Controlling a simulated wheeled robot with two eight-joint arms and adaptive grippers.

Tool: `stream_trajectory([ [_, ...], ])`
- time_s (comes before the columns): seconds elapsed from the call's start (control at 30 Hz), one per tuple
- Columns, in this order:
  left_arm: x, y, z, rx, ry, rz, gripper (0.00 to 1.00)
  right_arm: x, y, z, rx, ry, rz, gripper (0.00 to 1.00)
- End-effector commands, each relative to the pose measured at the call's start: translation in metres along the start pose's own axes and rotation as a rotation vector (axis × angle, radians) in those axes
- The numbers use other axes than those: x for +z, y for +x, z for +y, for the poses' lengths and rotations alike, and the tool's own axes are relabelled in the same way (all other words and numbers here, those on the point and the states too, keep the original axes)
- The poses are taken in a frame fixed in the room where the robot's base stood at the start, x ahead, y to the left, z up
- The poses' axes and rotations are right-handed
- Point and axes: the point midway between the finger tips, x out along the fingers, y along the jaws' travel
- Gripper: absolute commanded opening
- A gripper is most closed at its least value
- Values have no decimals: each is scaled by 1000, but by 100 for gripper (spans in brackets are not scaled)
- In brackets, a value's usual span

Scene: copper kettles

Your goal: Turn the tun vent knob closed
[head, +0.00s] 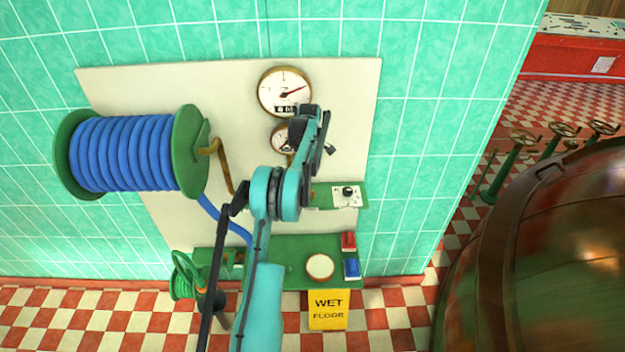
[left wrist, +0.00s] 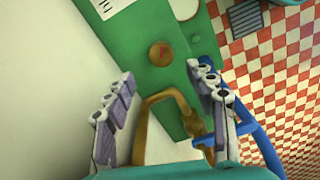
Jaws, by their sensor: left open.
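A round brass-coloured knob (left wrist: 161,53) with a red mark sits on a green panel (left wrist: 146,76) in the left wrist view. My left gripper (left wrist: 163,76) is open and empty, its two fingers spread either side of the view below the knob, apart from it. In the head view my teal arm covers the left part of the green panel (head: 322,189). A black knob (head: 348,191) on a white plate shows at the panel's right end. I cannot tell which knob is the tun vent knob. My right gripper is not in view.
A brown crank (left wrist: 160,97) and blue hose (left wrist: 252,132) lie close to the left gripper. The hose reel (head: 130,152) stands left, gauges (head: 285,92) above. A lower green shelf (head: 285,246) holds a round pot and red and blue boxes. A copper vessel (head: 560,245) stands right.

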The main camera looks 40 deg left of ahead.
Motion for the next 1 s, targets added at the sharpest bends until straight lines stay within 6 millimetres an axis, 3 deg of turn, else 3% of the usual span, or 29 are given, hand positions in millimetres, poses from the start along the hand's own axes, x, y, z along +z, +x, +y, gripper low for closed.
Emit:
stream_trajectory([
  [0.5, 0, 71, 0, -1, -3, 0, 56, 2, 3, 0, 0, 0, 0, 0],
  [0.87, 0, 78, 0, -1, -2, 0, 56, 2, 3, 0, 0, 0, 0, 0],
  [1.0, 0, 78, 0, -1, -2, 0, 21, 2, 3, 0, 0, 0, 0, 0],
])
